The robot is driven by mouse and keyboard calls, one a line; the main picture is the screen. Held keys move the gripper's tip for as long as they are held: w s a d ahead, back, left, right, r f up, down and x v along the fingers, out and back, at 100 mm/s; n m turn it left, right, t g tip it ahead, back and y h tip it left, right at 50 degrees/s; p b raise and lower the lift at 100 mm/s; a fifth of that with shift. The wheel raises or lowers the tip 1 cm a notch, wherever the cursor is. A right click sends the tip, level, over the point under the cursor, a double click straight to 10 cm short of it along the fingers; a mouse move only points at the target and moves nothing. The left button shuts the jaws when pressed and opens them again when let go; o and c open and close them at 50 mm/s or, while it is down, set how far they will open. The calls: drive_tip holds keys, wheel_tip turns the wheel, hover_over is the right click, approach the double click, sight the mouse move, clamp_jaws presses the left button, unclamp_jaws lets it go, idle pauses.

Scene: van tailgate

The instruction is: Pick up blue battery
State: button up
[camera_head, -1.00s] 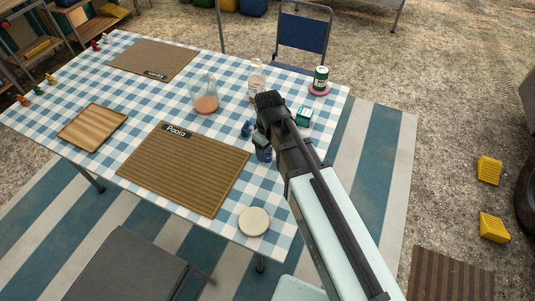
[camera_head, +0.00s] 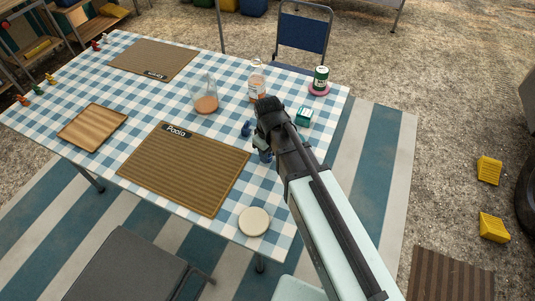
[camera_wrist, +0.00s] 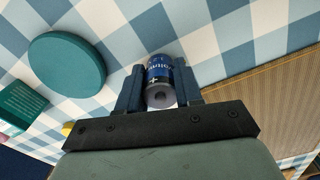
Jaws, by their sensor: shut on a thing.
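The blue battery (camera_wrist: 159,72) stands between the two fingers of my gripper (camera_wrist: 160,85) in the wrist view, with a finger against each side. Its side carries white lettering and a plus mark. My gripper is shut on it, low over the checked tablecloth (camera_wrist: 215,30). I cannot tell whether the battery touches the cloth. In the head view my gripper (camera_head: 257,143) is at the right part of the table, right of the placemat labelled Paola (camera_head: 190,170). The arm hides most of the battery there.
A round cream disc (camera_head: 254,221) lies near the front edge.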

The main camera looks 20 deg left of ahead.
clamp_jaws()
drive_tip(key=shift+r, duration=0.1)
